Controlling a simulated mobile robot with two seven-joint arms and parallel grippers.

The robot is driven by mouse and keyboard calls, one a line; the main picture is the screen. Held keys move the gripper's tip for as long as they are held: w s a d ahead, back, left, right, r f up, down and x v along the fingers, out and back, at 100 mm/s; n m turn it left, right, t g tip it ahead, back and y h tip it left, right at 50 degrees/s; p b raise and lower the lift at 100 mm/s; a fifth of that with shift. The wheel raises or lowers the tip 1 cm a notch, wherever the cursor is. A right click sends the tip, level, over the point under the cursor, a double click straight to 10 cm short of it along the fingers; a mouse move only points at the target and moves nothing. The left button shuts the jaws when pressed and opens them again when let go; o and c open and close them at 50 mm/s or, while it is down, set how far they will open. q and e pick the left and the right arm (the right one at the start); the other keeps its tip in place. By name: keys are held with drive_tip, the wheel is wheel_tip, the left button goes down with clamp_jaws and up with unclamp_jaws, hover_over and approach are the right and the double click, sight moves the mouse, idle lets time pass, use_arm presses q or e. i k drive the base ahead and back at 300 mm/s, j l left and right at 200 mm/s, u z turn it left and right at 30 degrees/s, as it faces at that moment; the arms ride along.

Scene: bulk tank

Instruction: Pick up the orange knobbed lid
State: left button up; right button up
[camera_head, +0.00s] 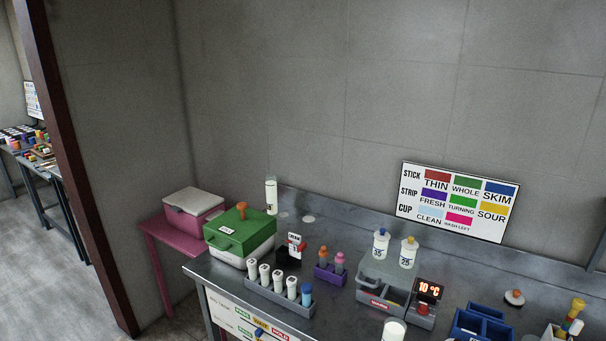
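Two things with orange knobs are in view. A small pale round lid with an orange-red knob (515,297) lies on the metal bench at the right, behind the blue bins. An orange mushroom-shaped knob (241,208) stands on the green lid (240,232) of a white box at the left end of the bench. I cannot tell for certain which one the task names. Neither gripper is in view.
The metal bench (340,310) holds a rack of white tubes (278,295), a purple rack (330,273), two white bottles, a grey tray (382,299), a red display (427,293) and blue bins (481,325). A pink table (160,235) stands left. A sign (457,201) is behind.

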sight(514, 297)
drive_tip(key=z, duration=1.35)
